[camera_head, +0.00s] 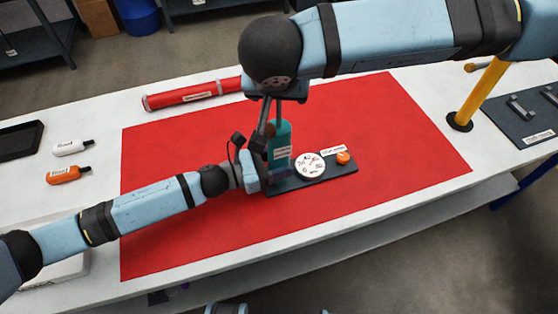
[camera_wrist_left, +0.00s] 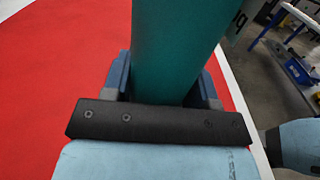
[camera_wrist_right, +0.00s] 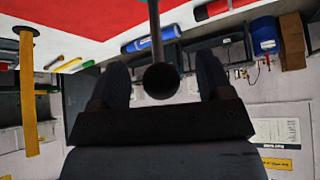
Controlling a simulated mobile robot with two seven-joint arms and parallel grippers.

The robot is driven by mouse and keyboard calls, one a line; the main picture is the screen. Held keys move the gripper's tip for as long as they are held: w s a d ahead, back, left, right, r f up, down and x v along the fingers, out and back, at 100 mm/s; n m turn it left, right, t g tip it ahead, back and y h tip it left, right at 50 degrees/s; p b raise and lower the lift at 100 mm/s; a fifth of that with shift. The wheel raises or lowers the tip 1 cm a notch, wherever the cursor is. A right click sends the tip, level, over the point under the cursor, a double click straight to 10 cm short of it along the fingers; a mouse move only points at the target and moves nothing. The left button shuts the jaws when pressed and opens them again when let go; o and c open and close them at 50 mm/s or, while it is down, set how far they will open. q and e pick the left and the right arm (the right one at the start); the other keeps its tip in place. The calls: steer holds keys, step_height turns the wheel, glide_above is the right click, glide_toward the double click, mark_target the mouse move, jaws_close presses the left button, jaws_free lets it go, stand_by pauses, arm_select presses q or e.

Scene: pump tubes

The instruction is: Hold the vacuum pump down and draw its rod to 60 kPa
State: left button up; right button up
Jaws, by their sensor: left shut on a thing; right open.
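The vacuum pump is a teal upright cylinder (camera_head: 281,148) on a dark base plate (camera_head: 318,181), with a white round gauge (camera_head: 310,165) whose reading is too small to tell. My left gripper (camera_head: 262,172) is shut on the pump's cylinder, low near the base; in the left wrist view its fingers flank the teal cylinder (camera_wrist_left: 175,45). My right gripper (camera_wrist_right: 163,78) is open above the pump. In the right wrist view the rod (camera_wrist_right: 155,30) ends in a dark round knob (camera_wrist_right: 161,82) between the fingers, with gaps on both sides. My right arm partly hides the pump's top in the head view.
An orange knob (camera_head: 343,157) sits on the base plate beside the gauge. The red mat (camera_head: 390,130) is clear around the pump. A red tube (camera_head: 190,96) lies behind, a yellow post (camera_head: 483,92) stands at right, and two bottles (camera_head: 70,148) lie at left.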

steer(key=v, duration=0.6)
steer(key=shift+s+r, duration=0.2)
steer(key=shift+r, duration=0.05)
steer(key=shift+c, duration=0.4)
